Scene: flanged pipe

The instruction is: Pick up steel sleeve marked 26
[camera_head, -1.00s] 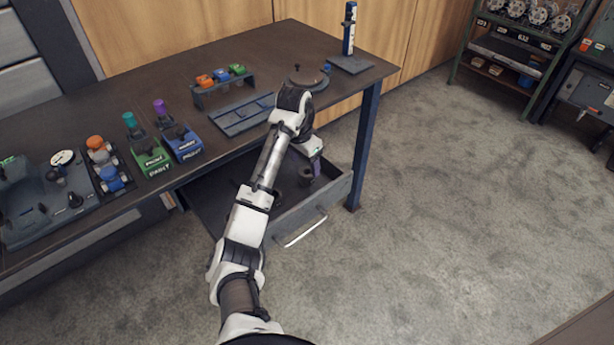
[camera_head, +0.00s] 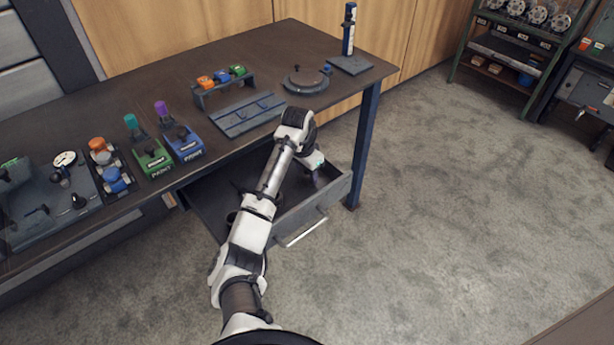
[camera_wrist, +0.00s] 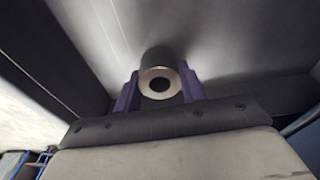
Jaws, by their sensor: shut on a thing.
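A steel sleeve (camera_wrist: 154,76) shows in the wrist view as a short cylinder with a bright ring-shaped end and a dark bore. My gripper (camera_wrist: 160,88) has its two purple fingers against either side of it and is shut on it. No number can be read on the sleeve. In the head view my gripper (camera_head: 318,178) points down into the open drawer (camera_head: 338,190) under the workbench. The sleeve is hidden there behind my wrist and the drawer front.
The drawer's front handle (camera_head: 304,232) faces the open floor. The workbench top (camera_head: 200,80) lies close above the drawer, with a leg (camera_head: 363,150) at the right. A round lidded part (camera_head: 305,80), a slotted plate (camera_head: 248,113) and paint blocks (camera_head: 184,142) stand on it.

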